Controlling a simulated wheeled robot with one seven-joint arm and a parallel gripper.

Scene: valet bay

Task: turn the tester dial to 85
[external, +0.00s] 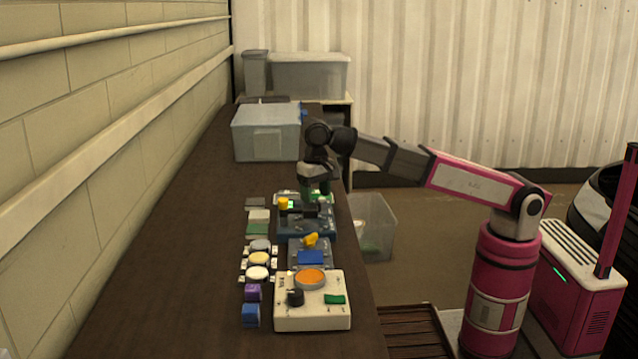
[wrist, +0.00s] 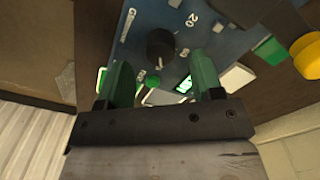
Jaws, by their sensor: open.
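A blue panel (wrist: 133,32) with a black round dial (wrist: 160,47) and white numerals around it fills the upper wrist view; it appears to be the tester. A "20" is readable; the other numerals are tilted or partly covered, and I cannot tell the setting. A small lit green display (wrist: 184,84) shows between my fingers. My gripper (wrist: 163,80) is open, its two green fingers apart, with the dial just beyond the gap and nothing held. In the external view my gripper (external: 314,190) points down at the blue tester (external: 318,234), hiding its dial.
A cream box with an orange disc (external: 334,315) stands nearest on the brown bench (external: 175,260). Several coloured buttons and blocks line its left side. A smaller panel with a yellow knob (external: 311,240) sits between. A grey bin (external: 262,134) stands behind. The bench's left side is clear.

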